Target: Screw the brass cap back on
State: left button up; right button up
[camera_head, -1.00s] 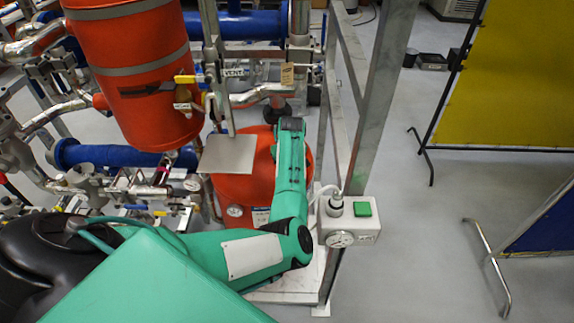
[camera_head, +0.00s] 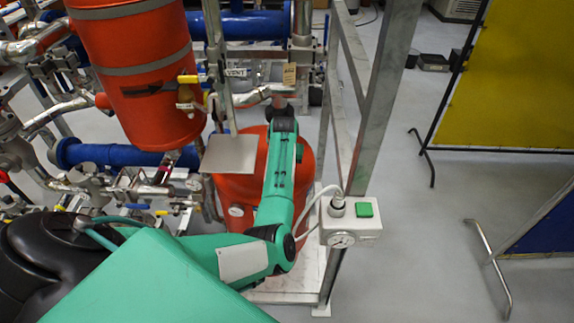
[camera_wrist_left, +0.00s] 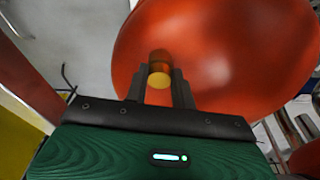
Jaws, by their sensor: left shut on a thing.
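The brass cap (camera_wrist_left: 159,78) is between the two dark fingers of my left gripper (camera_wrist_left: 160,84) in the left wrist view. Its round yellow end faces the camera, and its side looks orange-brown. The gripper is shut on it. The red vessel (camera_wrist_left: 215,50) fills the view behind the cap; I cannot tell whether the cap touches it. In the head view the lower red vessel (camera_head: 231,190) stands partly behind my green left arm, which hides its right part. My left gripper and the cap cannot be made out there. My right gripper is in neither view.
A grey plate (camera_head: 229,154) sits above the lower vessel. A metal frame post (camera_head: 375,110) carries a white box (camera_head: 352,224) with a gauge and green button, close to my arm. Pipes and valves crowd the left. Open floor (camera_head: 420,230) lies to the right.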

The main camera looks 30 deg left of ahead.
pick_arm(q)
jog(key=m, duration=0.3)
jog(key=shift+d+m+h, duration=0.1)
jog(key=shift+m+h, duration=0.3)
jog(key=shift+w+d+m, duration=0.1)
jog(key=shift+m, duration=0.5)
jog(key=shift+c, duration=0.2)
jog(key=o, duration=0.5)
jog(key=shift+o, duration=0.7)
jog(key=shift+w+d, duration=0.15)
jog(key=shift+d, duration=0.1)
jog(key=shift+a+f, duration=0.1)
jog(key=shift+a, duration=0.05)
jog(key=n, duration=0.5)
jog(key=shift+n+y, duration=0.3)
jog(key=shift+y, duration=0.1)
jog(key=n+y, duration=0.1)
jog(key=n, duration=0.5)
jog(key=shift+a+g, duration=0.1)
jog(key=shift+g, duration=0.3)
